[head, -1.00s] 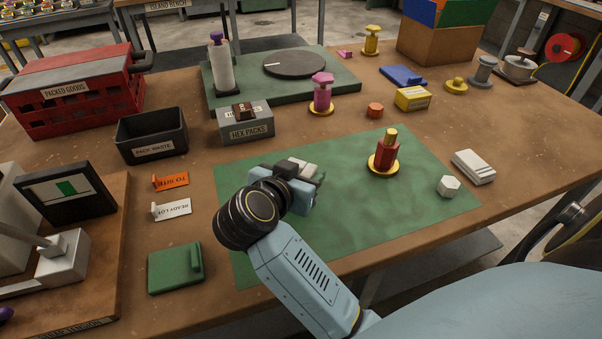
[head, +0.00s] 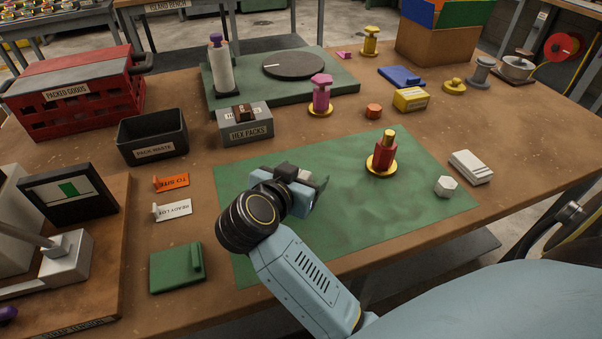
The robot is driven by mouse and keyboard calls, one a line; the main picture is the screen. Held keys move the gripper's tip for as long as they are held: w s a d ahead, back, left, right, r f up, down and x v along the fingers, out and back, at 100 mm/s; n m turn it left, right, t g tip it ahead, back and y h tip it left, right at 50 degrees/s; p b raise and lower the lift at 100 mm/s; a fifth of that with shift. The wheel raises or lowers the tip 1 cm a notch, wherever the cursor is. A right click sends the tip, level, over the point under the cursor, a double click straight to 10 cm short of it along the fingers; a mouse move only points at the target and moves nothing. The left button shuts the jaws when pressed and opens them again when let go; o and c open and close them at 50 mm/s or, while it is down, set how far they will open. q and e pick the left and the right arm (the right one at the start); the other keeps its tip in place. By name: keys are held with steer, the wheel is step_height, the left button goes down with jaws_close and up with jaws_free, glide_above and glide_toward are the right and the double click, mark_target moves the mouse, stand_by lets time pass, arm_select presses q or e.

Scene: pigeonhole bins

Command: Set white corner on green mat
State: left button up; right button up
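The white corner appears to be the flat white piece with a ridge (head: 471,167). It lies on the brown tabletop just off the right edge of the green mat (head: 395,215). My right gripper (head: 318,187) is above the left part of the mat, well left of the white piece. Its fingers are small and partly hidden by its own body, so I cannot tell if they are open or shut. I see nothing clearly held in it. My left gripper is out of view.
A red bottle-like piece on a yellow base (head: 383,157) stands on the mat. A white hexagonal piece (head: 446,186) sits near the mat's right edge. A yellow box (head: 411,99) and an orange hex piece (head: 374,111) lie behind. The mat's front middle is clear.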

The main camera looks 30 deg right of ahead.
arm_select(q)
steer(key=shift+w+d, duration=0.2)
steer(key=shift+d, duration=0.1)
arm_select(e)
steer(key=shift+s+f, duration=0.15)
steer(key=shift+f, duration=0.55)
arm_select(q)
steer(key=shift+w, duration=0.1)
arm_select(e)
steer(key=shift+r, duration=0.1)
steer(key=shift+w+r+b, duration=0.2)
steer(key=shift+r+b, duration=0.2)
steer(key=shift+b, duration=0.05)
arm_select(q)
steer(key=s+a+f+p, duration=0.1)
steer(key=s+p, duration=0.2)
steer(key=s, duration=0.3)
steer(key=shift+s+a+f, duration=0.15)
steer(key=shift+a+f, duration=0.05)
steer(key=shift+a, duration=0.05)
arm_select(e)
steer(key=v, duration=1.2)
steer(key=shift+r, duration=0.45)
